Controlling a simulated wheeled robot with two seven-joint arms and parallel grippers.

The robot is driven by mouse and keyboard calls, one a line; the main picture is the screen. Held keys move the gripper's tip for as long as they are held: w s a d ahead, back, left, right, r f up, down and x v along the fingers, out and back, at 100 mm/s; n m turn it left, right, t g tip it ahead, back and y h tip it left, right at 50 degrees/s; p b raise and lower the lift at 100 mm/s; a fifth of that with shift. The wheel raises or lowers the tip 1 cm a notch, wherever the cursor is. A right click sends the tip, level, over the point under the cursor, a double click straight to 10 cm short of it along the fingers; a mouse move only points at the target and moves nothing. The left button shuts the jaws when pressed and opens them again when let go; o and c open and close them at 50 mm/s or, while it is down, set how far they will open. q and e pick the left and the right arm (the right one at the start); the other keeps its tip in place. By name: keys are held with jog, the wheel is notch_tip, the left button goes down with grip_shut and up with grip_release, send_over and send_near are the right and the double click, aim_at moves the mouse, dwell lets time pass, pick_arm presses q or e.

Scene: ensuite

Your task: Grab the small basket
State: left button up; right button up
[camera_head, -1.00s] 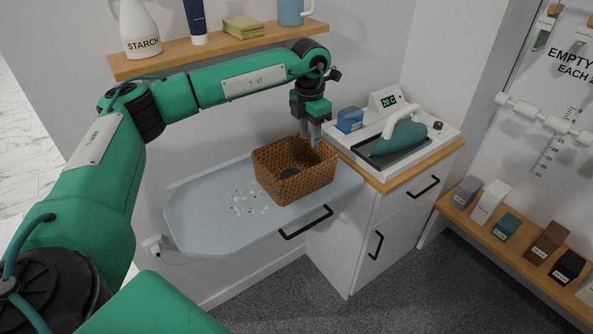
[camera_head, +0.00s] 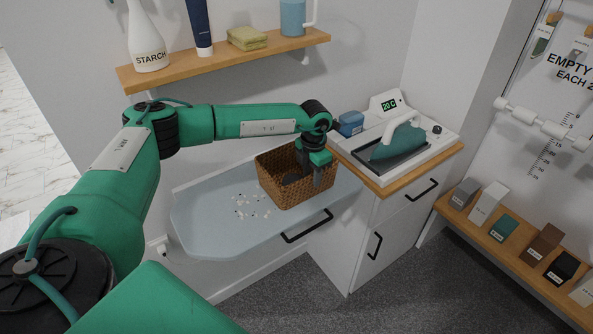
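The small basket (camera_head: 284,193) is brown and woven, and stands upright on the right part of the pale blue ironing board (camera_head: 215,227). Something dark lies inside it. My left gripper (camera_head: 316,184) points down at the basket's right end, with its fingers at the rim there. The fingers overlap the basket wall in the picture, and I cannot tell whether they are closed on it. My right gripper is not in view.
Small white bits (camera_head: 252,207) lie on the board left of the basket. A cabinet with a teal iron (camera_head: 397,141) on its stand is close on the right. A wooden shelf (camera_head: 222,60) with a starch bottle (camera_head: 146,40) hangs above my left arm.

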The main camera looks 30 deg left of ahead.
pick_arm(q)
jog(key=shift+f, duration=0.8)
grip_shut()
jog(key=shift+s, duration=0.1)
dwell(0.7)
